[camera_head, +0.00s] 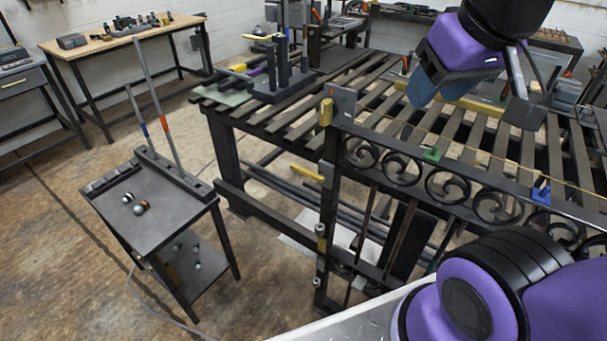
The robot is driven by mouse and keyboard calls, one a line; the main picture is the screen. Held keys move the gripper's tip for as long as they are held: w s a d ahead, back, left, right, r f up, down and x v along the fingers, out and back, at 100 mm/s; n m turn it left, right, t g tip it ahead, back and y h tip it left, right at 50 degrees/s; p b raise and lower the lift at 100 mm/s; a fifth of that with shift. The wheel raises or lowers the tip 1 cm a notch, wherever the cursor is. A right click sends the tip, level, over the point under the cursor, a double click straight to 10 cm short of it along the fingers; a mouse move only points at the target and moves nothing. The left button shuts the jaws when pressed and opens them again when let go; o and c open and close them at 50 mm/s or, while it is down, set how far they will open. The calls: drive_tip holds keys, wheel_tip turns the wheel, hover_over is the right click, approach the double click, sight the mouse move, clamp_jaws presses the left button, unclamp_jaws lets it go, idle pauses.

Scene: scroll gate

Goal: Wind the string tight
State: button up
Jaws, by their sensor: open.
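A thin yellowish string (487,163) runs along the top of the scroll gate (390,164), from near the left post toward the right edge of the view. A green block (433,154) and a blue block (541,191) sit on the gate's top rail along the string. A yellow piece (326,112) is fixed at the top of the left post, beside a grey plate (343,103). I cannot tell how taut the string is. My gripper (474,100) is open at the upper right, above the slatted table, apart from the string and the yellow piece.
The slatted table (370,75) stands behind the gate, with a dark fixture (283,80) at its far left. A yellow level-like bar (477,105) lies behind my gripper.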

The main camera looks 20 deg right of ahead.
drive_tip(key=shift+c, duration=0.4)
drive_tip(key=w+a+f+n+t+y, duration=0.15)
drive_tip(key=w+a, duration=0.35)
drive_tip(key=w, duration=0.5)
drive_tip(key=w+a+n+t+y, duration=0.15)
drive_tip(key=w+a, duration=0.35)
drive_tip(key=w, duration=0.5)
drive_tip(key=w+a+f+t+h, duration=0.2)
drive_tip(key=w+a+f, duration=0.3)
drive_tip(key=w+f, duration=0.55)
drive_tip(key=n+h, duration=0.4)
drive_tip(key=h, duration=1.2)
approach(299, 172)
drive_tip(key=x, duration=1.1)
drive_tip(key=shift+r, duration=0.1)
